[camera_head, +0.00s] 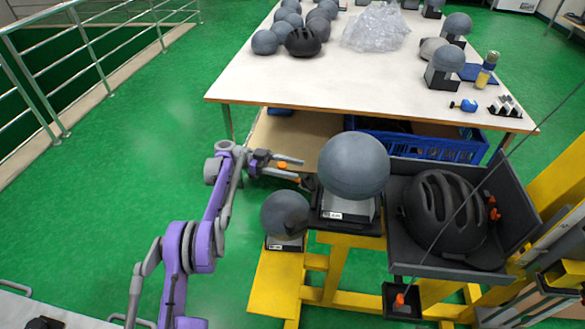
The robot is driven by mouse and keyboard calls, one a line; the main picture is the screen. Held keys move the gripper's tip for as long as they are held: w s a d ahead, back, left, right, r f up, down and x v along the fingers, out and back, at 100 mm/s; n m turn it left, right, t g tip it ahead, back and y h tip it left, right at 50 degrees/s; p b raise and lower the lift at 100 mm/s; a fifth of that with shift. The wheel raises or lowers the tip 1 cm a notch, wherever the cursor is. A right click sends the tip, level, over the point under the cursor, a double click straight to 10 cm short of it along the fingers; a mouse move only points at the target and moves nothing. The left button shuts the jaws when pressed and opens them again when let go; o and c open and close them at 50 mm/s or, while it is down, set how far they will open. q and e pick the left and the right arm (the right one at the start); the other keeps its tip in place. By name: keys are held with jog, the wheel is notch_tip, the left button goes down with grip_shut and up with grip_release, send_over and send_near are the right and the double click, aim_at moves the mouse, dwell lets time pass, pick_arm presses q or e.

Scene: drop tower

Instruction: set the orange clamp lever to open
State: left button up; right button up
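Small orange parts show in several places, and I cannot tell for sure which is the clamp lever. Two orange knobs (492,207) sit on the right wall of the dark helmet tray. An orange lever-like piece (400,299) stands in a small black box below the tray's front edge. My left gripper (297,170), on its purple and grey arm, is left of the large grey headform. Its fingers are apart and point right, well away from the knobs. A small orange spot shows between them; I cannot tell what it belongs to. My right gripper is not in view.
A black helmet (443,210) lies in the dark tray (452,269). Grey headforms (354,165) (285,214) stand on the yellow frame (275,283). A white table (300,80) with helmets and plastic wrap is behind, above a blue crate (430,147). Green floor at left is clear.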

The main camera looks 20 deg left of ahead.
pick_arm(q)
jog(key=shift+a, duration=0.1)
jog(key=a, duration=0.7)
jog(key=shift+w+a+p, duration=0.15)
jog(key=shift+p, duration=0.15)
